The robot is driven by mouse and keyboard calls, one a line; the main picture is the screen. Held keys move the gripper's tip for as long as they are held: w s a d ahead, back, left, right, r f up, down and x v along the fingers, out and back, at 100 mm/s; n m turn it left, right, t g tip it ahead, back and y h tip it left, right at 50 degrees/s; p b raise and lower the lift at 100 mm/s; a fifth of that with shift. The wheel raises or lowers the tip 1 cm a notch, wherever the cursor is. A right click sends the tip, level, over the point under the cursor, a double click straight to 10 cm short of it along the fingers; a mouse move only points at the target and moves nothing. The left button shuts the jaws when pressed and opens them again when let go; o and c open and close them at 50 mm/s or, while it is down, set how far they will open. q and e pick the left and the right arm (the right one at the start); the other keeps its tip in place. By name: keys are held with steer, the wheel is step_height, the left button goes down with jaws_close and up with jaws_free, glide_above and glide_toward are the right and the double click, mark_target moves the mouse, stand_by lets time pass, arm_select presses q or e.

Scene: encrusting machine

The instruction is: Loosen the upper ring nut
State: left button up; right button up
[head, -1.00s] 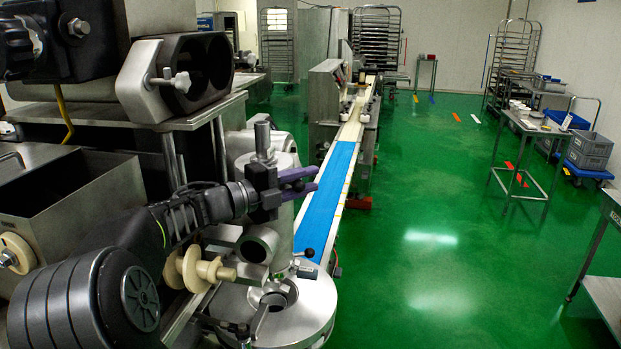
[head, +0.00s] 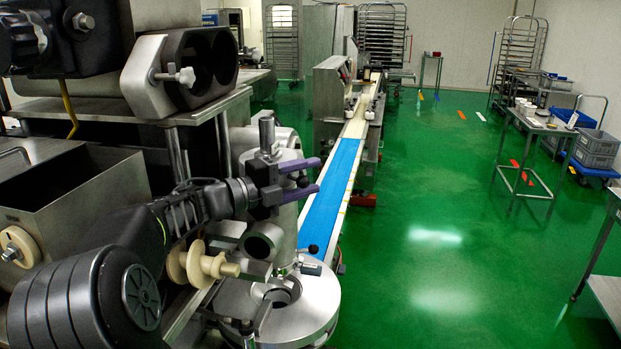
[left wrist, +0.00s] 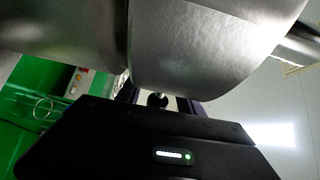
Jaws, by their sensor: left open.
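My left gripper (head: 317,175) has purple fingers spread apart with nothing seen between them. It stands at the upright metal head of the machine (head: 288,228), above the round steel plate (head: 312,308) at its foot. A short upright metal rod (head: 267,132) shows just behind the gripper. I cannot clearly pick out the upper ring nut; the gripper and wrist cover part of the head. In the left wrist view, large rounded metal bodies (left wrist: 200,45) fill the top, close to the dark gripper body. The fingers are mostly hidden there. My right gripper is not in view.
A blue conveyor belt (head: 333,195) runs away behind the machine head. A steel hopper (head: 80,200) and a twin-bore block (head: 190,70) stand at the left. The green floor (head: 430,200) to the right is clear, with a steel table (head: 540,124) farther off.

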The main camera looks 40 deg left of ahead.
mark_target(296, 181)
arm_select(q)
steer(key=b+v, duration=0.2)
steer(key=v, duration=0.5)
steer(key=shift+d+f, duration=0.1)
stand_by(0.4)
